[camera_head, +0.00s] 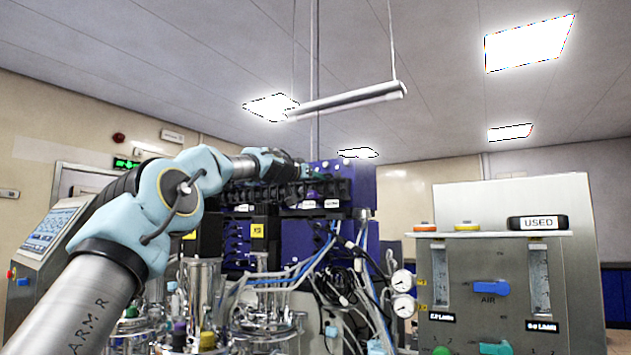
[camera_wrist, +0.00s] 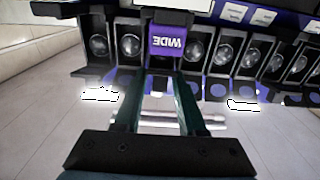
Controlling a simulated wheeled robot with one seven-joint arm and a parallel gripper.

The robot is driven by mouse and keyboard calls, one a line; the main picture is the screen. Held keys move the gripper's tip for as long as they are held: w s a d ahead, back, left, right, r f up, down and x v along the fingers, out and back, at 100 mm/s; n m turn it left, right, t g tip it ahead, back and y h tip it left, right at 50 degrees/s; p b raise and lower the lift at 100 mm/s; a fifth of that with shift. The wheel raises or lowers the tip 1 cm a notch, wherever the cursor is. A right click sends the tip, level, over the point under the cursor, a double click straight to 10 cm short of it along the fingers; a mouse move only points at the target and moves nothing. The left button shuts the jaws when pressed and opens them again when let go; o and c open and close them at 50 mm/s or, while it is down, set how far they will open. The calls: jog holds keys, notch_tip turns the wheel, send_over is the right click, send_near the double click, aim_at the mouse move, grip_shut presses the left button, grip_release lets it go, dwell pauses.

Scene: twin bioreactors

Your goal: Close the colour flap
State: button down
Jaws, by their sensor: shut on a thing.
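My gripper (camera_wrist: 163,78) reaches up to this tab. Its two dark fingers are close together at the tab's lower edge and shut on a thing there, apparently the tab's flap. The exact contact is hard to see. In the head view my gripper (camera_head: 303,171) is at the black row on the purple and black tower, small and partly hidden by my arm. No lettering on the tab can be read there.
The black row (camera_head: 285,191) runs along the purple tower (camera_head: 361,187). Below are glass and steel vessels (camera_head: 262,310), tubes and cables. A touchscreen console (camera_head: 50,230) is at the left.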

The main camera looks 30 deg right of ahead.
jog(key=shift+f+t+h+b, duration=0.45)
jog(key=shift+h+b, duration=0.25)
jog(key=shift+b, duration=1.95)
jog(key=shift+s+h+b, duration=0.1)
jog(key=shift+h+b, duration=0.2)
jog(key=shift+b, duration=0.6)
jog(key=shift+r, duration=0.15)
jog(key=shift+r+t, duration=0.1)
jog(key=shift+t, duration=0.15)
jog(key=c, duration=0.8)
grip_release()
